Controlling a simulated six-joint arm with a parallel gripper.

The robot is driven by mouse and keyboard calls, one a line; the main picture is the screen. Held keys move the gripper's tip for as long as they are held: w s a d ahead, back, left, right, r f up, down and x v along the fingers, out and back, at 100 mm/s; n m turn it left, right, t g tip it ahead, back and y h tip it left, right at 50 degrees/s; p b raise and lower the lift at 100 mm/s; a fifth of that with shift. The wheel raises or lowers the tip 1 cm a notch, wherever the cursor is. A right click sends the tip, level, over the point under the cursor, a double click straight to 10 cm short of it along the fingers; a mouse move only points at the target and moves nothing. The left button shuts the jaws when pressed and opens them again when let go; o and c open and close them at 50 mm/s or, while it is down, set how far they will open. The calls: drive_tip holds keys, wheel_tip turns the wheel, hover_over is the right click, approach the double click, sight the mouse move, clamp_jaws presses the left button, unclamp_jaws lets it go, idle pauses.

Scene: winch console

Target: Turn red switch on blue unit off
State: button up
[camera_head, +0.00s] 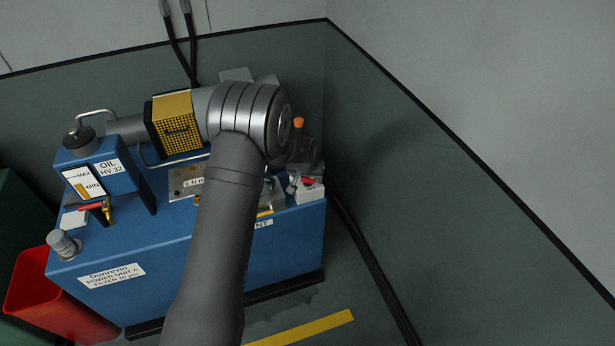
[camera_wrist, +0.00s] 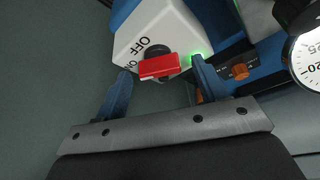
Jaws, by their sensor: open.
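The blue unit (camera_head: 160,260) stands below my arm in the head view. On its right end is a white switch box (camera_head: 312,192) with a red switch (camera_head: 308,181), partly hidden by my arm. In the wrist view the red switch (camera_wrist: 160,66) is a flat bar on a dark round hub, on the white box (camera_wrist: 165,25). OFF is printed above the switch; ON, partly hidden, is at its lower left. A green light glows at the box's right edge. My gripper (camera_wrist: 160,69) is open, its blue fingers on either side of the switch, with gaps visible.
A gauge (camera_wrist: 308,60) and an orange knob (camera_wrist: 240,71) are right of the fingers in the wrist view. The oil tank (camera_head: 95,170) with a red-handled valve stands at the unit's left. A red bin (camera_head: 50,300) is beside it.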

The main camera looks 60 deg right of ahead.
drive_tip(key=shift+d+f, duration=0.1)
drive_tip(key=shift+f, duration=0.05)
drive_tip(key=c, duration=1)
drive_tip(key=shift+w+m, duration=0.1)
drive_tip(key=shift+m, duration=0.3)
drive_tip(key=m+g, duration=0.2)
drive_tip(key=m, duration=0.3)
drive_tip(key=shift+w, duration=0.15)
drive_tip(key=m+g, duration=0.1)
drive_tip(key=m, duration=0.2)
drive_tip(key=m+g+y, duration=0.1)
drive_tip(key=m, duration=0.2)
drive_tip(key=shift+w, duration=0.1)
